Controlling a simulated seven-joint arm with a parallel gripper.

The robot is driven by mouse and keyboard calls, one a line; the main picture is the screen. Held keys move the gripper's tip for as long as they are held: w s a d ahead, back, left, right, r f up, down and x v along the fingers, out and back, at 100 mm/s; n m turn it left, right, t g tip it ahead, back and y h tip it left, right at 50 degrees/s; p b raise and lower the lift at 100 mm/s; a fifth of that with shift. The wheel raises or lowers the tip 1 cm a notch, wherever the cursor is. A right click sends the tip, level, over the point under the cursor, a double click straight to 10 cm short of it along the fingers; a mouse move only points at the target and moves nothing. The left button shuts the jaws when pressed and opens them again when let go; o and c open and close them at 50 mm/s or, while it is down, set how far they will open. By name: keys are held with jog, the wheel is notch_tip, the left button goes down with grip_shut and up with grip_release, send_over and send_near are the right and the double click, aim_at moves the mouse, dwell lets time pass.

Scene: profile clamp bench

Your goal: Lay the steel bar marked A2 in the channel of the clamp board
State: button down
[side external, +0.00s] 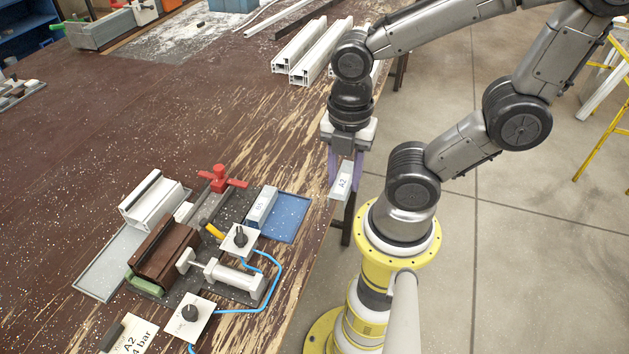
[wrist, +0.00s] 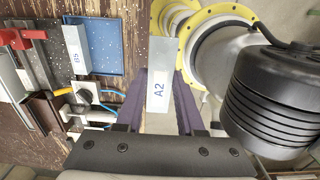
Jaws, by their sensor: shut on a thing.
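My gripper (side external: 344,190) is shut on the steel bar marked A2 (side external: 343,179), which hangs between its purple fingers above the bench's right edge, beside my base. In the wrist view the bar (wrist: 160,72) lies between the fingers of my gripper (wrist: 160,90), with its A2 label facing the camera. The dark clamp board (side external: 234,207) is to the left and lower in the side view, apart from the bar. It carries a red clamp handle (side external: 221,179) and a brown block (side external: 166,250). I cannot clearly make out the inside of its channel.
White knob plates (side external: 239,240), blue hose (side external: 277,275) and a cylinder (side external: 235,278) stand in front. White profiles (side external: 311,50) lie at the back. The bench's middle is clear.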

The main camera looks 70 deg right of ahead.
jog(key=w+a+r, duration=0.1)
jog(key=w+r, duration=0.3)
jog(key=w, duration=0.4)
jog(key=w+a+r, duration=0.1)
jog(key=w+r, duration=0.3)
jog(key=w, duration=0.4)
jog(key=w+a+f, duration=0.3)
jog(key=w+f, duration=0.1)
jog(key=w, duration=0.5)
jog(key=shift+w+a+f, duration=0.3)
jog(key=shift+w+f, duration=0.25)
jog(key=shift+f, duration=1.75)
jog(key=shift+w+a+f, duration=0.25)
jog(key=shift+w+f, duration=0.35)
jog(key=shift+f, duration=1.7)
jog(key=shift+w+a+f, duration=0.3)
jog(key=shift+w+f, duration=0.25)
jog(key=shift+f, duration=1.75)
jog(key=shift+c, duration=2.2)
grip_release()
